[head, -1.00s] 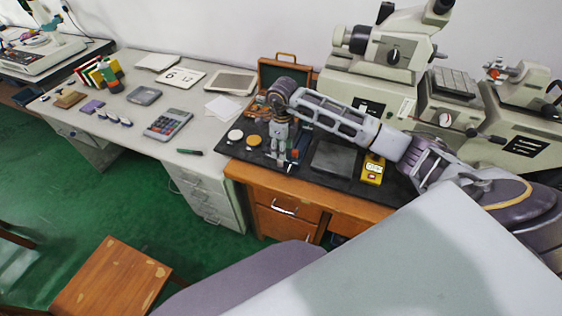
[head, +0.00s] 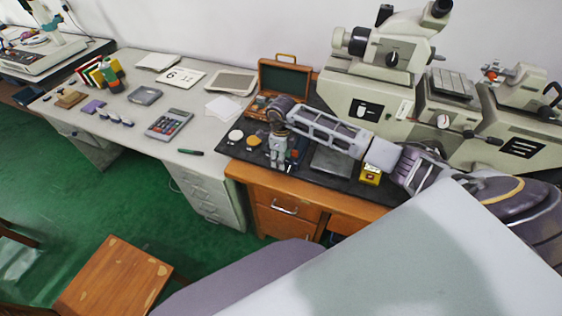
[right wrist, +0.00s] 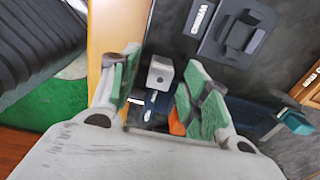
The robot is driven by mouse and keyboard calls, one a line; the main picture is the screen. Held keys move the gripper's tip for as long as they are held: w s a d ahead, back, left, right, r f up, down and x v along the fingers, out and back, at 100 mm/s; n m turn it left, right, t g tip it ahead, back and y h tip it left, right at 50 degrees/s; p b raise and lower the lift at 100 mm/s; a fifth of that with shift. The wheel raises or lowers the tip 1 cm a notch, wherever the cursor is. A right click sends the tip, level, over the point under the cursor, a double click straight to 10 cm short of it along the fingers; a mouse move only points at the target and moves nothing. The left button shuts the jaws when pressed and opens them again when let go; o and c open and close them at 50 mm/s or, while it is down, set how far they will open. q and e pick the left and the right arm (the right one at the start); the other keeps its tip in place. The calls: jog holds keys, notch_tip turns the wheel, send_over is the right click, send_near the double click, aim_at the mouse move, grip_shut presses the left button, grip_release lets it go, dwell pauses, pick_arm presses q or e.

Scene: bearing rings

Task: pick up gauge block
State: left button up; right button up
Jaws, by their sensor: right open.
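My right gripper (head: 279,164) points down over the black mat on the wooden cabinet. In the right wrist view the gripper (right wrist: 161,92) is open, with green pads on its fingers. A small light-grey metal block (right wrist: 161,73) with a dark round mark, seemingly the gauge block, shows between and just beyond the fingertips. No finger visibly touches it. A blue item (right wrist: 157,101) and an orange item (right wrist: 176,122) lie close by, partly hidden by the gripper. In the head view my gripper hides the block. My left gripper is out of view.
A white disc (head: 235,135) and a yellow disc (head: 253,140) lie left of the gripper. A grey plate (head: 331,161) and yellow box (head: 370,174) stand to its right. An open wooden case (head: 284,79) and microscope (head: 390,50) are behind.

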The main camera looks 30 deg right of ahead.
jog(key=shift+c, duration=0.4)
grip_shut()
jog(key=shift+r, duration=0.2)
notch_tip(320, 180, up, 10)
jog(key=b, duration=0.1)
jog(key=shift+f+b, duration=0.15)
jog(key=shift+b, duration=0.2)
jog(key=shift+f, duration=0.15)
dwell(0.6)
